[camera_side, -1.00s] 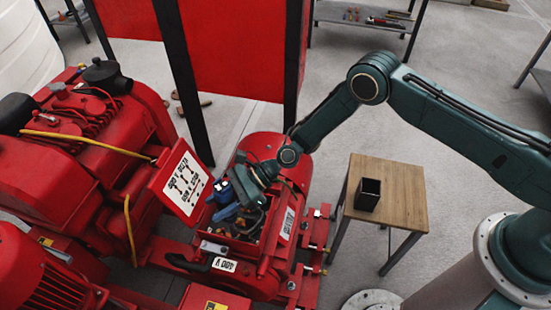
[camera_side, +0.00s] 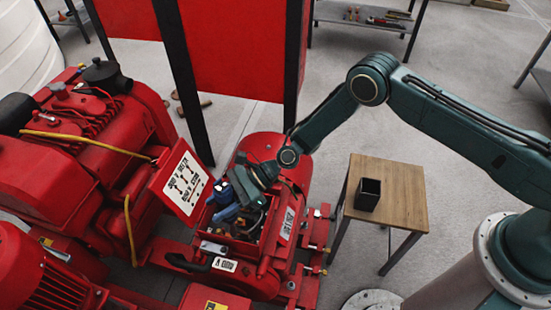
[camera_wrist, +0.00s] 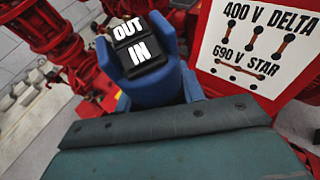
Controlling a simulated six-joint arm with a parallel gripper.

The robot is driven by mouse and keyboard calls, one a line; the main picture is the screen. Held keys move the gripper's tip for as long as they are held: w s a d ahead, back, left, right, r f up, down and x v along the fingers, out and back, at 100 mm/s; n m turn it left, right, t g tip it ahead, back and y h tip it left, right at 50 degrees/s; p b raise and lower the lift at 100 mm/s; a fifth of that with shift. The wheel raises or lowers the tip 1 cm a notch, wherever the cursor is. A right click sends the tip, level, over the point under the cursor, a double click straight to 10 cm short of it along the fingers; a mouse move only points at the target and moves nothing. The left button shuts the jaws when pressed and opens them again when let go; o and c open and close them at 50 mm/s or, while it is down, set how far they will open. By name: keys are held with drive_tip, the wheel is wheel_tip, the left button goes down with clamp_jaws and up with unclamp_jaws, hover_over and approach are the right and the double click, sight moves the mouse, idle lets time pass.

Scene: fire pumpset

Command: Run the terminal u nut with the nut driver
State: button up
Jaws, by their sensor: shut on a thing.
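My gripper (camera_side: 238,196) is shut on the blue nut driver (camera_side: 218,195), over the open red terminal box (camera_side: 270,245) of the motor. In the wrist view the nut driver (camera_wrist: 160,65) stands out beyond my gripper's teal body, with a black switch marked OUT and IN. The driver's tip, the terminal u nut and my fingertips are hidden in both views, so I cannot tell whether the driver touches the nut. Wires show inside the box beside the driver.
The lid with the 400 V delta and 690 V star diagram (camera_side: 182,182) stands open left of the box. The red engine (camera_side: 80,140) fills the left. A wooden table (camera_side: 400,190) with a black bin (camera_side: 367,194) stands to the right. Black posts (camera_side: 182,85) rise behind.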

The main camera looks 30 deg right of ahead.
sight(217, 194)
drive_tip(key=shift+f, duration=0.75)
idle(2.4)
drive_tip(key=shift+r, duration=0.1)
drive_tip(key=shift+r, duration=3)
drive_tip(key=shift+w, duration=0.1)
